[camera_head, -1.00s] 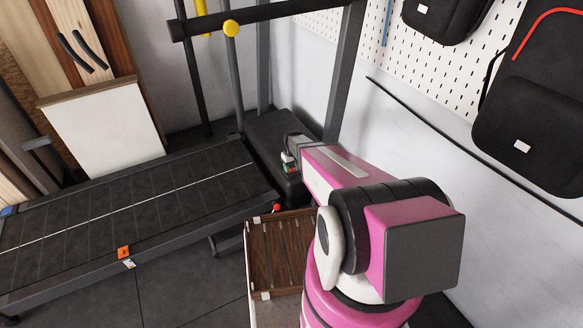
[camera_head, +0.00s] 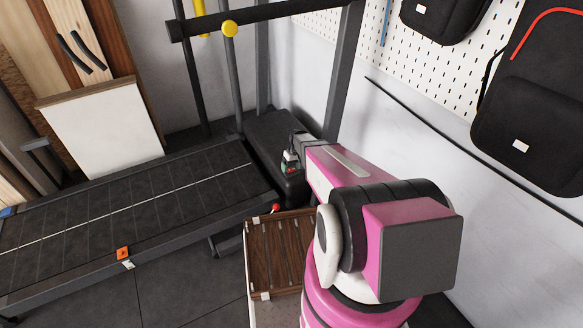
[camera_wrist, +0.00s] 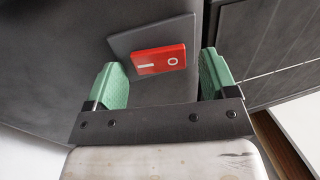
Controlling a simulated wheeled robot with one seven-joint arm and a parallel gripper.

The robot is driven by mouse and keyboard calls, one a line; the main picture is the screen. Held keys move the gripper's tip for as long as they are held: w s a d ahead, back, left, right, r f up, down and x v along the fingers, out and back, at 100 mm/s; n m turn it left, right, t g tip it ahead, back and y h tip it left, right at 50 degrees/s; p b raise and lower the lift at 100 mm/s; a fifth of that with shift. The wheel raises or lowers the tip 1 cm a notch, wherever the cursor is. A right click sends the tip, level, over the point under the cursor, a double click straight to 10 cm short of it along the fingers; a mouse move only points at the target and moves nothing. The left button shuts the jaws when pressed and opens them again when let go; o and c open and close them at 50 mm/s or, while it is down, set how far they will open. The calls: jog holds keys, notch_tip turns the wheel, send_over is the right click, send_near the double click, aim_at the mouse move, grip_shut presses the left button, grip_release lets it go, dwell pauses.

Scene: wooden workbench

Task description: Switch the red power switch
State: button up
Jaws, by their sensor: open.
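The red power switch (camera_wrist: 158,60) is a rocker with a white line at its left end and a white circle at its right. It sits on a grey plate (camera_wrist: 123,44) on the dark surface of a black box-like housing (camera_head: 262,134). My gripper (camera_wrist: 162,80) is open, with one green finger to the left of the switch and one to the right. A gap shows between each finger and the switch, and nothing is held. In the head view my gripper (camera_head: 290,161) is at the housing's right end; the switch cannot be made out clearly there.
A long black treadmill-like bed (camera_head: 120,222) stretches left from the housing, with a red knob (camera_head: 276,208) near its corner. A slatted wooden crate (camera_head: 262,259) stands in front. A dark upright post (camera_head: 343,75) rises behind my wrist. A pale wall (camera_head: 400,150) is at the right.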

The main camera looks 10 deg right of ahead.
jog(key=v, duration=1)
jog(key=shift+r, duration=0.4)
jog(key=shift+d, duration=0.1)
jog(key=s+a+r+m+h, duration=0.1)
jog(key=s+r, duration=0.7)
jog(key=s, duration=0.3)
jog(key=s+a+r+m+h, duration=0.1)
jog(key=s+r+m, duration=0.1)
jog(key=s+r, duration=0.6)
jog(key=s, duration=0.3)
jog(key=shift+s+m+t, duration=0.3)
jog(key=shift+s+t, duration=0.05)
jog(key=shift+t, duration=0.05)
jog(key=shift+a, duration=0.1)
